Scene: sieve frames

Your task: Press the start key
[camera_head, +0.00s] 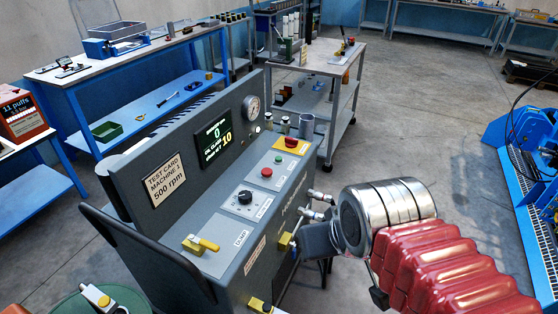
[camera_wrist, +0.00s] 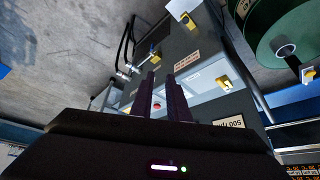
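The start key is probably the green button (camera_head: 278,159) on the sloping control panel of the grey test machine (camera_head: 225,265); its label is too small to read. A red button (camera_head: 267,172) is just nearer on the same panel. In the wrist view my gripper (camera_wrist: 161,74) shows two dark fingers with a gap between them and nothing held. The red button (camera_wrist: 157,105) shows in the gap, beyond the fingers. The green button cannot be made out in the wrist view. In the head view my arm is right of the machine, apart from the green button; the fingers cannot be made out.
The panel also bears a black knob (camera_head: 245,197), a yellow-handled valve (camera_head: 201,245) and a red-and-yellow switch (camera_head: 291,144). Metal fittings (camera_head: 320,197) stick out from the machine's right side. A grey trolley (camera_head: 325,70) stands behind. Open floor lies to the right.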

